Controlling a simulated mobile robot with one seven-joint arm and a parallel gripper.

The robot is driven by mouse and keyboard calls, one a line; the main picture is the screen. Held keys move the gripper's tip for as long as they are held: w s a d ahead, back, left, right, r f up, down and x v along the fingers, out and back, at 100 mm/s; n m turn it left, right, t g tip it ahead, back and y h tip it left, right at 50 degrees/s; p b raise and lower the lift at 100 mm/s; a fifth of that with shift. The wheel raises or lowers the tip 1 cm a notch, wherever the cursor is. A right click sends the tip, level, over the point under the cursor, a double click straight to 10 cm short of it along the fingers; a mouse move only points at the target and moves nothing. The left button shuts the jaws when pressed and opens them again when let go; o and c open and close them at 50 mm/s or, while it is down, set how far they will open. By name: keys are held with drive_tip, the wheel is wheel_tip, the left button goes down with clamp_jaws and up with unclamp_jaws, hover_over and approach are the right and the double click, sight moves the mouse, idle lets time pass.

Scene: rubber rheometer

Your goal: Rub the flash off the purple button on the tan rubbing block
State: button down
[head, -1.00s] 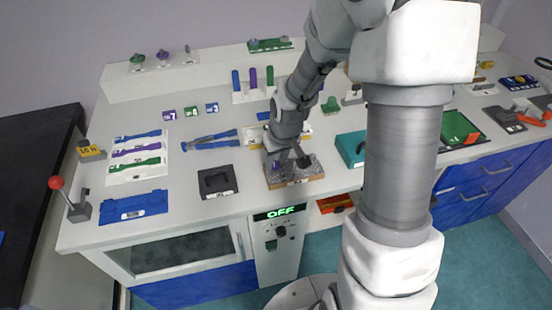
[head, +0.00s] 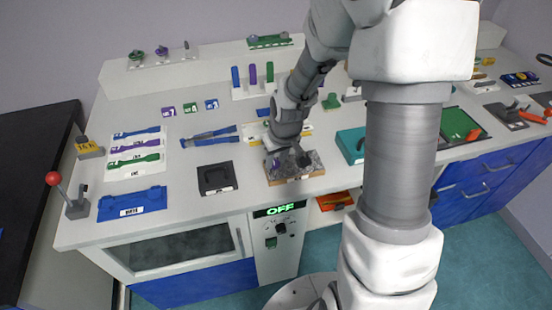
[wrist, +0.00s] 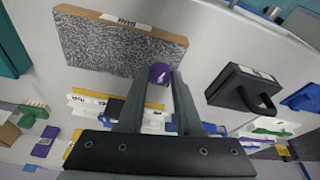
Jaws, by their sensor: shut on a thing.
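The tan rubbing block (head: 300,167) lies near the front edge of the counter, with a grey speckled top. It also shows in the wrist view (wrist: 115,48), with its tan edge and a white label. My gripper (wrist: 157,84) is shut on the purple button (wrist: 159,74), which has a pale mark on its face. In the wrist view the button overlaps the block's edge near one corner; I cannot tell whether they touch. In the head view my gripper (head: 277,160) is over the left part of the block, and the arm hides much of it.
A black block with a handle (head: 217,179) sits left of the rubbing block. A teal box (head: 351,145) stands to its right. A blue tray (head: 132,205) and a red-knobbed lever (head: 54,179) are at the far left. A panel reading OFF (head: 280,210) is below the counter edge.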

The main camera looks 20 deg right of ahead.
drive_tip(key=shift+f+b, duration=0.45)
drive_tip(key=shift+f, duration=0.1)
idle(1.0)
drive_tip(key=c, duration=0.5)
unclamp_jaws()
drive_tip(key=shift+r, duration=0.3)
clamp_jaws()
idle(0.4)
